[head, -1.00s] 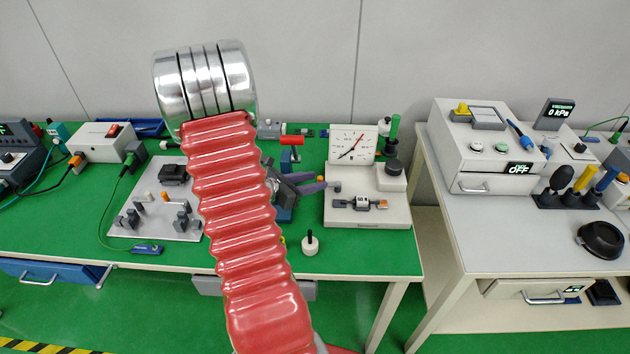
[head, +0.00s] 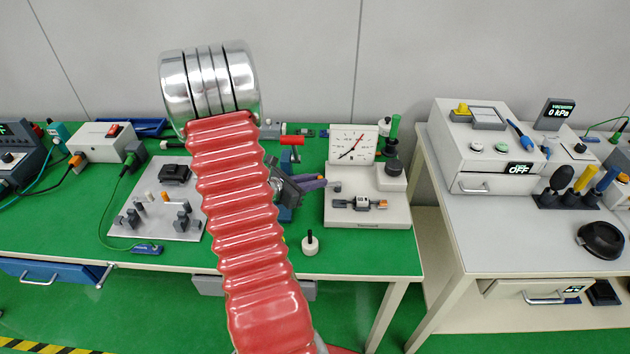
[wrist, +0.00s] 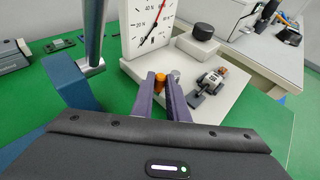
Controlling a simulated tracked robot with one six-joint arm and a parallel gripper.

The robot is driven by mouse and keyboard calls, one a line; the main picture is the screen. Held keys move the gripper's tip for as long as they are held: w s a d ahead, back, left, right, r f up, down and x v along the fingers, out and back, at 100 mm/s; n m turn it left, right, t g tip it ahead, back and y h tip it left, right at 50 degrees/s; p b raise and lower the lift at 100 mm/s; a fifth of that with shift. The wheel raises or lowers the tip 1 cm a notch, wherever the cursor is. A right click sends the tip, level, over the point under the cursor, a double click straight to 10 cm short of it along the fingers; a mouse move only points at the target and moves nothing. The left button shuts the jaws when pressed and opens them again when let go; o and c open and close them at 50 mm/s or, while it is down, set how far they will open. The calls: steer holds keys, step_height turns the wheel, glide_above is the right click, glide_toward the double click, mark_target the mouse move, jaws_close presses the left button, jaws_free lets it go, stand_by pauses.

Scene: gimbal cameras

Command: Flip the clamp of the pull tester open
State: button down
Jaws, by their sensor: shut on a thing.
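The pull tester is a pale block with an upright dial (head: 346,143), which also shows in the wrist view (wrist: 148,22). Its clamp shows as an orange lever (wrist: 161,83) beside a grey round part (wrist: 176,74) at the left edge of the base (wrist: 205,103). My gripper (wrist: 166,85) has purple fingers and is shut on the orange lever from the near side. In the head view my gripper (head: 325,182) reaches the tester's left side, and the lever is hidden there. My red arm covers part of the bench.
A small grey part with an orange end (head: 361,203) lies on the tester base. A black knob (head: 393,168) stands behind it. A blue stand (wrist: 68,82) with a metal post is close to my gripper's left. A white-based plunger (head: 311,243) stands on the green bench in front.

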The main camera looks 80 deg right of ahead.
steer(key=shift+d, duration=0.1)
steer(key=shift+w+d+m+g+y, duration=0.2)
steer(key=shift+d+m+g+y, duration=0.25)
steer(key=shift+m+g, duration=0.35)
steer(key=c, duration=1.7)
jaws_free()
steer(key=v, duration=1.4)
steer(key=shift+d, duration=0.1)
